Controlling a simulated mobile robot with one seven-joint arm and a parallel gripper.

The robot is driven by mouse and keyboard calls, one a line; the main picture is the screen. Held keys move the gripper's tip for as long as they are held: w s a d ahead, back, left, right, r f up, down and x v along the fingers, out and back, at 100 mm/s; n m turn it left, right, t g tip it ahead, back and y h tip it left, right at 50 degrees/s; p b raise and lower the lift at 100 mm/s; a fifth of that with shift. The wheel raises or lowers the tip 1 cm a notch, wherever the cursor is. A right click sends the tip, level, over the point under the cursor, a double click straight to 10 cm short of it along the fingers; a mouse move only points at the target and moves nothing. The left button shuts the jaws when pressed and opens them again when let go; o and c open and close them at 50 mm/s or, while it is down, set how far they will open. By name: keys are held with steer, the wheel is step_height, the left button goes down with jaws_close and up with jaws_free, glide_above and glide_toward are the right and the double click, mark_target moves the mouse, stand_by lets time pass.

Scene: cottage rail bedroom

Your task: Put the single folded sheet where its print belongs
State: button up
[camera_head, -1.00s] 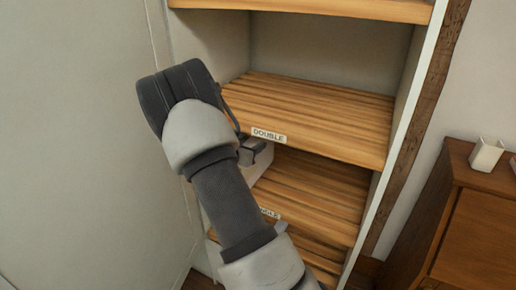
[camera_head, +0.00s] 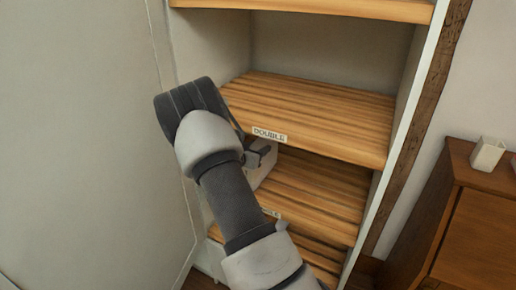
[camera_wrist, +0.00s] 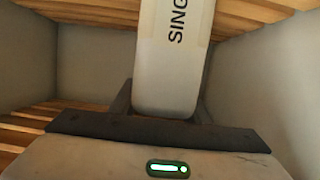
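The folded sheet (camera_wrist: 172,60) is a pale, narrow bundle with black print reading "SING", the rest cut off at the picture's top. My gripper (camera_wrist: 162,104) has one finger on each side of it and appears closed on its near end. In the head view, part of the pale sheet (camera_head: 258,174) shows beside my gripper (camera_head: 262,153), just under the front edge of the upper shelf (camera_head: 310,108), labelled "DOUBLE". The lower shelf (camera_head: 320,190) has a label (camera_head: 270,213) partly hidden by my arm; only its ending shows.
Both shelves look bare where visible. A higher shelf board (camera_head: 320,8) crosses the top. A pale door or panel (camera_head: 80,140) stands left of my arm. A brown cabinet (camera_head: 480,220) with a white cup (camera_head: 488,154) stands at right.

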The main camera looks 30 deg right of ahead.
steer(key=o, duration=0.4)
steer(key=shift+o, duration=0.2)
steer(key=shift+r, duration=0.1)
steer(key=shift+s+a+r, duration=0.1)
steer(key=shift+a, duration=0.1)
steer(key=s+a+r+n+t+y, duration=0.15)
steer(key=s+a+r+y, duration=0.25)
steer(key=a+r, duration=0.45)
steer(key=s+a+r+n+t+y, duration=0.1)
steer(key=s+a+r+n+y, duration=0.3)
steer(key=a, duration=0.7)
steer(key=s+a+r+n+t+y, duration=0.1)
steer(key=s+a+r+y, duration=0.2)
steer(key=a+r+y, duration=0.5)
steer(key=s+a+n+g+h, duration=0.2)
steer(key=s+n+g, duration=0.3)
steer(key=s, duration=2.1)
steer(key=shift+s+a+h, duration=0.15)
steer(key=shift+a+h, duration=0.25)
steer(key=shift+h, duration=0.3)
